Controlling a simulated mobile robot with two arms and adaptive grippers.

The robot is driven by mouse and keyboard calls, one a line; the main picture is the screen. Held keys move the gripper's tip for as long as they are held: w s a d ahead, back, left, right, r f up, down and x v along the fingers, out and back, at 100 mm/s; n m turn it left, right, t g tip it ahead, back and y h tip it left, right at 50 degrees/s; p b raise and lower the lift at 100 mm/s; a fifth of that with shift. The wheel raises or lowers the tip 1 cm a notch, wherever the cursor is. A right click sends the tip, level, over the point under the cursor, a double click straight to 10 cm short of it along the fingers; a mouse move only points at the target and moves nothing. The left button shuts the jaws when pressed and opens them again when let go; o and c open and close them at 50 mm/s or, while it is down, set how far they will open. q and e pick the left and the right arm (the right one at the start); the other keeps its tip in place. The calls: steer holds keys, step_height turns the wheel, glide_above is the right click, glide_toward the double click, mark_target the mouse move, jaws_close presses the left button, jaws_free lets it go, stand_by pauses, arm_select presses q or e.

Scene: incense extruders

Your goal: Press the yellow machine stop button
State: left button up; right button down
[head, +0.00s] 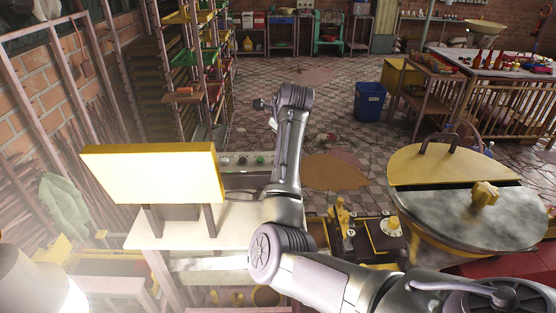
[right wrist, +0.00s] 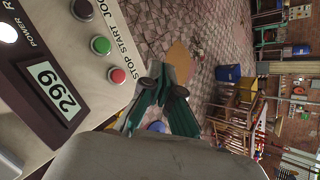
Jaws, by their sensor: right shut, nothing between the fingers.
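In the right wrist view a panel (right wrist: 30,120) carries a red button (right wrist: 117,75) by the label STOP. A green button (right wrist: 101,45) by START and a grey one (right wrist: 82,10) by JOG sit in the same row. My right gripper (right wrist: 164,87) is shut and empty, to the right of the red button in that view, apart from it in the picture; depth is unclear. In the head view the yellow-topped machine (head: 155,172) stands at left, with a row of small buttons (head: 243,160) at its right, beside my right arm. My left gripper is not in view.
A round yellow machine with a grey top (head: 455,215) stands at right. A blue bin (head: 369,101) and wooden tables (head: 480,75) stand behind. A shelf rack (head: 190,60) is at back left. Open tiled floor lies between.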

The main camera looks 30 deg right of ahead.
step_height(320, 180, down, 6)
steer(key=b, duration=0.3)
steer(key=shift+f, duration=0.25)
steer(key=shift+f+b, duration=0.55)
steer(key=shift+f, duration=0.1)
stand_by(0.6)
steer(key=shift+f+b, duration=0.4)
steer(key=shift+b, duration=0.1)
steer(key=shift+f+b, duration=0.55)
stand_by(0.5)
steer(key=shift+r, duration=0.1)
steer(key=shift+r+p, duration=0.4)
steer(key=shift+r, duration=0.45)
